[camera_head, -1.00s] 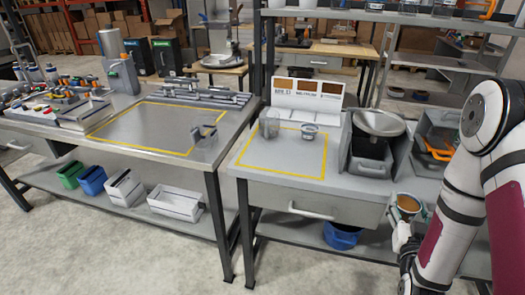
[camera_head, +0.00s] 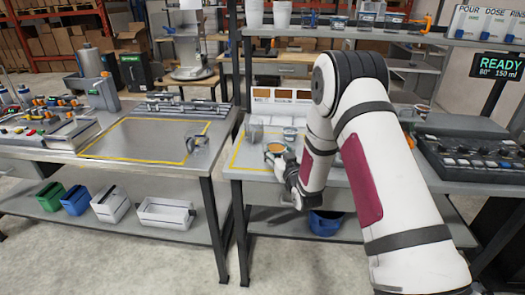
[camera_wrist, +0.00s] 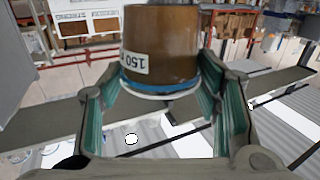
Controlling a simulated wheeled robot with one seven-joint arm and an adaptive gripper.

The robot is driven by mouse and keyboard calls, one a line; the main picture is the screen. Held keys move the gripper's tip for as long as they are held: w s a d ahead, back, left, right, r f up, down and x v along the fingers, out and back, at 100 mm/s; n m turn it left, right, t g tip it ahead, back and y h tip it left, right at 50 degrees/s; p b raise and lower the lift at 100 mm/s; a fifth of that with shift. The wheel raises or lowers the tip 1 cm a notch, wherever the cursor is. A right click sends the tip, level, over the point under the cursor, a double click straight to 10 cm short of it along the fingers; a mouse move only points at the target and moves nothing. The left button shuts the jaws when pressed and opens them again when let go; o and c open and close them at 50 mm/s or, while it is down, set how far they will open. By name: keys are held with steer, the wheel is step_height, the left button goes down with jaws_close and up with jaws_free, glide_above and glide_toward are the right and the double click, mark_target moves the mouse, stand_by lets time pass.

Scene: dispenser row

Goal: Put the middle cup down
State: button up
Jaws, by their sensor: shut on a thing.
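My gripper (camera_wrist: 165,115) is shut on a cup (camera_wrist: 160,50) with brown contents, a blue band and a white "150" label. In the head view this cup (camera_head: 275,149) is over or near the front part of the yellow-outlined area on the right bench (camera_head: 236,165). It looks roughly upright; I cannot tell whether it touches the surface. A clear empty-looking container (camera_head: 255,130) stands at the left of the outlined area. A small cup (camera_head: 290,134) stands behind the held one. My gripper is partly hidden by my arm in the head view.
A panel with brown swatches (camera_head: 280,97) stands behind the outlined area. A control panel (camera_head: 470,155) sits on the right bench, with a "READY" display (camera_head: 500,66) above. The left bench's yellow-outlined area is mostly clear, with one clear container (camera_head: 194,145) at its right edge.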

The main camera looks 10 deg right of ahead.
steer(key=w+a, duration=0.1)
steer(key=w, duration=0.1)
steer(key=w+a, duration=0.1)
steer(key=w, duration=0.1)
steer(key=w+a, duration=0.1)
steer(key=w, duration=0.2)
steer(key=shift+a+f, duration=0.25)
steer(key=shift+f, duration=0.1)
steer(key=shift+w+f, duration=0.1)
steer(key=shift+f, duration=1.65)
steer(key=shift+f, duration=0.1)
steer(key=o, duration=1.1)
steer(key=shift+f, duration=0.1)
steer(key=shift+o, duration=1.4)
